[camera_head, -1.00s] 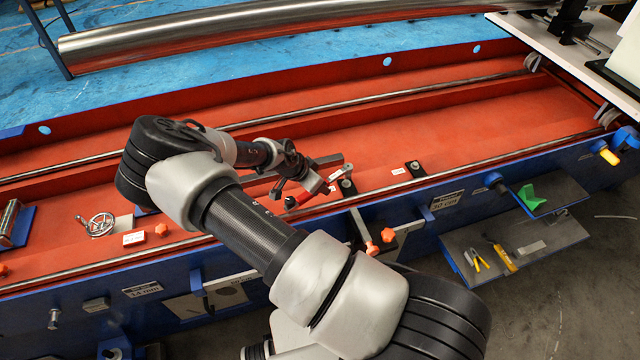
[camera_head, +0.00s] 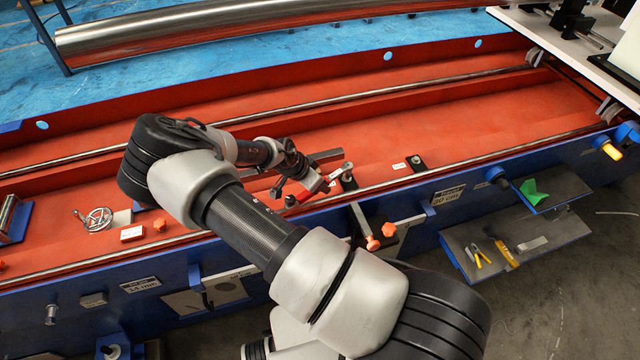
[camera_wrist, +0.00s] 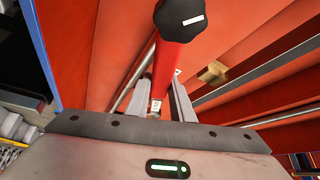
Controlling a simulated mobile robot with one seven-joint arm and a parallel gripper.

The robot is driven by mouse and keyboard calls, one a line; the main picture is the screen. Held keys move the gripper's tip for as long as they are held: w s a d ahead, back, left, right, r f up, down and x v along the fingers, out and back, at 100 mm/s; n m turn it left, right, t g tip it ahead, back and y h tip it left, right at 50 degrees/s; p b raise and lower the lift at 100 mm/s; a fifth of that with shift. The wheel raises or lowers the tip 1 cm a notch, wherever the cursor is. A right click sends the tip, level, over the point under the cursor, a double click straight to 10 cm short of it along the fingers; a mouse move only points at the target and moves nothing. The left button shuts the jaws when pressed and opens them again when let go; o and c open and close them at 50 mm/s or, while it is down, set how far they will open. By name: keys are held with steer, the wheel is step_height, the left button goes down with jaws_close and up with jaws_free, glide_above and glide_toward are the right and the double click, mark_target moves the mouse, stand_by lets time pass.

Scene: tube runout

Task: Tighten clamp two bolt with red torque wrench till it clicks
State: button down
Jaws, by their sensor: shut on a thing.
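The red torque wrench (camera_head: 333,177) lies low over the red bed. Its far end is at a bolt on a small black clamp plate (camera_head: 349,183), and its dark handle end (camera_head: 291,201) points left. My gripper (camera_head: 320,186) is shut on the wrench. In the wrist view, the fingers of my gripper (camera_wrist: 162,100) stand on either side of the red wrench shaft (camera_wrist: 173,62), with a black knob (camera_wrist: 180,18) above them. A second black clamp plate with a bolt (camera_head: 416,163) sits further right. I cannot read which clamp is number two.
A long steel tube (camera_head: 250,30) lies behind the bed. A steel rail (camera_head: 420,176) runs along the near edge. An orange-knobbed part (camera_head: 373,242) sticks out at the front. A grey shelf (camera_head: 545,232) holds yellow-handled tools.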

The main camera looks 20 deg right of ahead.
steer(key=shift+f+b, duration=0.45)
steer(key=shift+f, duration=0.25)
steer(key=shift+w+b, duration=0.3)
steer(key=shift+w+a+r+m+g+b, duration=0.1)
steer(key=shift+w+m+g+b, duration=0.15)
steer(key=shift+w+m+b, duration=0.3)
steer(key=shift+w+a+f+m+g+b, duration=0.1)
steer(key=shift+w+a+m+g+b, duration=0.15)
steer(key=shift+m+b, duration=0.3)
steer(key=shift+w+r+m+g+b, duration=0.1)
steer(key=shift+w+m+g+b, duration=0.1)
steer(key=shift+w+m+b, duration=0.4)
steer(key=shift+h, duration=0.3)
steer(key=shift+w+r+m+g+b, duration=0.1)
steer(key=shift+w+m+g+b, duration=1)
steer(key=shift+b, duration=1.55)
steer(key=shift+w+r+t, duration=0.1)
steer(key=shift+w+t, duration=0.15)
steer(key=shift+t, duration=0.05)
